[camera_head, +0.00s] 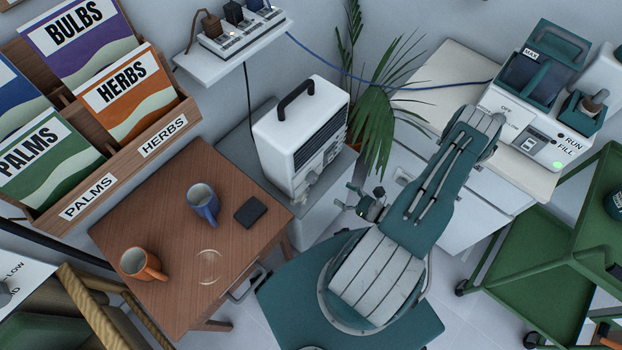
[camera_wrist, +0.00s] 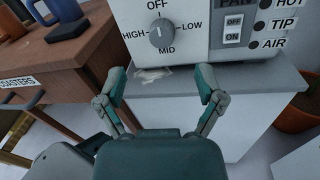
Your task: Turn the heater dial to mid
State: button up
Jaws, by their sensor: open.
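The white heater (camera_head: 287,152) with a black handle stands on a grey surface beside the wooden table. Its grey dial (camera_wrist: 163,35) shows in the wrist view, with OFF above it, LOW to the right, MID below and HIGH to the left. The dial's pointer mark seems to lean up toward OFF, but it is too small to be sure. My gripper (camera_wrist: 158,84) is open and empty, its two fingers spread below and in front of the dial, apart from it. In the head view my gripper (camera_head: 372,204) is right of the heater's front.
An OFF/ON switch (camera_wrist: 233,30) and several indicator lights sit right of the dial. The wooden table (camera_head: 150,215) holds a blue mug (camera_head: 203,207), an orange mug (camera_head: 140,263) and a dark block (camera_head: 251,211). A potted palm (camera_head: 376,120) stands behind the heater.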

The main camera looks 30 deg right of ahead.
aim_at(316, 180)
jog(key=shift+m+t+h, duration=0.3)
jog(key=shift+m+h, duration=0.3)
jog(key=shift+a+f+x, duration=0.1)
jog(key=shift+f+x, duration=0.15)
jog(key=shift+x, duration=1.5)
jog(key=shift+a+f+x, duration=0.15)
jog(key=shift+f+x, duration=0.15)
jog(key=shift+x, duration=1.45)
jog(key=shift+a+f+x, duration=0.1)
jog(key=shift+f+x, duration=0.15)
jog(key=shift+x, duration=1.45)
jog(key=shift+s, duration=0.15)
jog(key=c, duration=1.1)
